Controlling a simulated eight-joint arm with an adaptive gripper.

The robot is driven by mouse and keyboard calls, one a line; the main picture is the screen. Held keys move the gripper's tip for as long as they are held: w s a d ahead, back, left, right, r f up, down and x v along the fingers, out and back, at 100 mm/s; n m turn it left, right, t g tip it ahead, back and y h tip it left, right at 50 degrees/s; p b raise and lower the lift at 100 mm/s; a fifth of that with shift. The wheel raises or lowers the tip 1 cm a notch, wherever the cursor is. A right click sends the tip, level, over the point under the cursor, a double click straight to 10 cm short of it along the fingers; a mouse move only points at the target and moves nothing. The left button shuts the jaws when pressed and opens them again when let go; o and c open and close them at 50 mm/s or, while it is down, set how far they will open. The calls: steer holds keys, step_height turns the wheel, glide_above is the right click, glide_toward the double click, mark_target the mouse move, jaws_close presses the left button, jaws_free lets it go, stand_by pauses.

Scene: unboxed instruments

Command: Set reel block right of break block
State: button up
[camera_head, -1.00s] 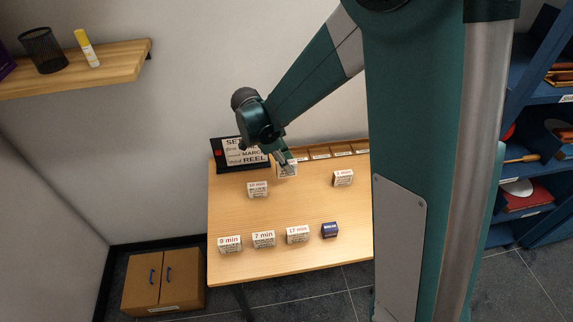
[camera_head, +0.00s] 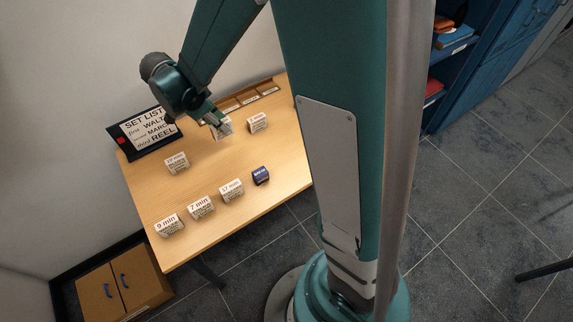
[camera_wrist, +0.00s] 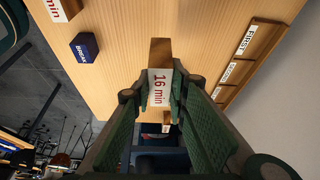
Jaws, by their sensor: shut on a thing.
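My gripper (camera_head: 215,119) is shut on a white-labelled block (camera_head: 223,129) at the back of the table. In the wrist view the gripper (camera_wrist: 160,92) has a finger on each side of this block, whose label (camera_wrist: 159,88) reads "16 min"; its top side is plain wood. Whether it is clear of the table is hard to tell. The dark blue break block (camera_head: 261,176) stands at the right end of the front row; it also shows in the wrist view (camera_wrist: 84,48). I cannot read which block is the reel.
A "SET LIST" sign (camera_head: 146,131) names waltz, march and reel. A wooden tray (camera_head: 240,101) with labelled slots runs along the back edge. Front-row blocks read "9 min" (camera_head: 168,225), "7 min" (camera_head: 201,207) and "17 min" (camera_head: 231,190). Other blocks stand behind (camera_head: 177,163) (camera_head: 257,122).

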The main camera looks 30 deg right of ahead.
steer(key=s+d+b, duration=0.1)
steer(key=s+d, duration=1.4)
steer(key=s, duration=0.1)
steer(key=shift+s+d+f+b, duration=0.15)
steer(key=shift+s+f+b, duration=0.1)
steer(key=shift+s+b, duration=0.1)
steer(key=shift+f+b, duration=0.95)
steer(key=shift+f, duration=2)
steer(key=shift+f+b, duration=0.7)
steer(key=shift+f, duration=1.35)
steer(key=shift+f, duration=0.2)
steer(key=o, duration=0.9)
